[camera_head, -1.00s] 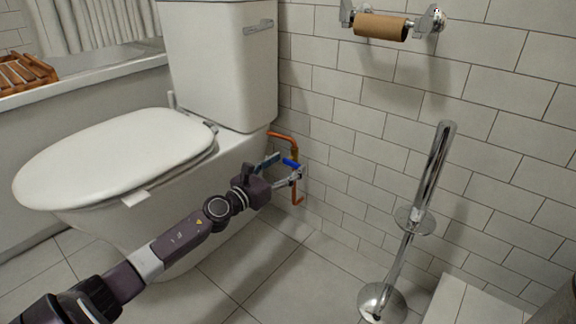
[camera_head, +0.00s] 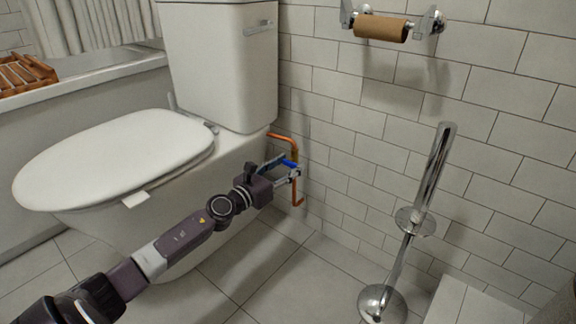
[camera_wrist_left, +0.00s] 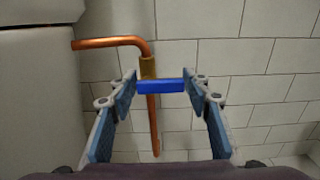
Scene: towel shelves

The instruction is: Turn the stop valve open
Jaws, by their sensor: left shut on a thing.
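The stop valve has a blue lever handle (camera_head: 290,163) and sits on a copper pipe beside the toilet, close to the tiled wall. In the left wrist view the blue handle (camera_wrist_left: 160,86) lies crosswise in front of the brass valve body (camera_wrist_left: 148,68). My left gripper (camera_head: 284,171) is at the valve, its fingertips on either end of the handle, shut on it. In the left wrist view the blue-padded fingers of the gripper (camera_wrist_left: 160,84) flank the handle left and right. My right gripper is not in view.
The copper pipe (camera_head: 297,198) bends from the toilet side and runs down. The toilet (camera_head: 120,160) stands left of the valve. A chrome brush stand (camera_head: 405,250) is on the right, and a paper roll holder (camera_head: 381,27) is above. The floor between is clear.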

